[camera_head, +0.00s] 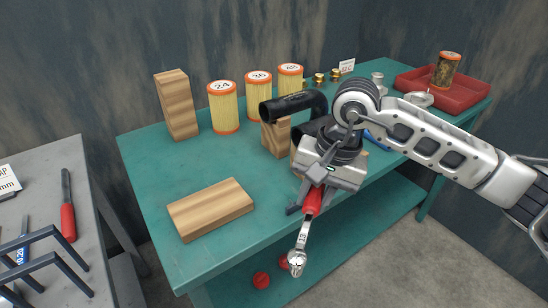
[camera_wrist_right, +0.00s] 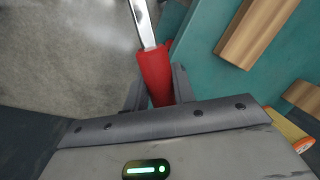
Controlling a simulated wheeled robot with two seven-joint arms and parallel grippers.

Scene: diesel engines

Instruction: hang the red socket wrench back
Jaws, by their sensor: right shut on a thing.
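The red socket wrench (camera_head: 302,243) has a red handle and a chrome shaft with a round head. My right gripper (camera_head: 306,205) is shut on its red handle and holds it over the front edge of the teal bench, shaft pointing down and toward the front. In the right wrist view the red handle (camera_wrist_right: 155,75) sits between the two fingers (camera_wrist_right: 154,88), and the shaft runs up out of the picture. My left gripper is not in view.
The teal bench (camera_head: 150,165) carries wooden blocks (camera_head: 210,208), several yellow filters (camera_head: 223,107), a black hose (camera_head: 292,104) and a red tray (camera_head: 460,98). A grey table (camera_head: 35,175) at left holds a red-handled tool (camera_head: 68,220). Red round parts (camera_head: 262,280) lie on the lower shelf.

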